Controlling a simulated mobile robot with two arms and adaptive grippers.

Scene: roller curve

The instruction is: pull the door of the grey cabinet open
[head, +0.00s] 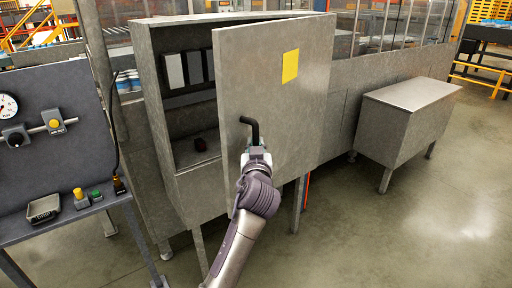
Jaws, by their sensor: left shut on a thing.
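The grey cabinet (190,187) stands in the middle of the head view on thin legs. Its door (285,110), with a yellow label (290,66), stands partly open, and its left edge is swung out towards me. The black handle (251,124) is near the door's left edge. My left gripper (257,152) is shut on the handle, and its fingers partly hide the handle's lower part. My right gripper is not in view.
A dark panel with a gauge (8,106) and a shelf with buttons and a small scale (43,208) stand at the left. A low grey metal box (415,93) on legs stands at the right. The floor in front is clear.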

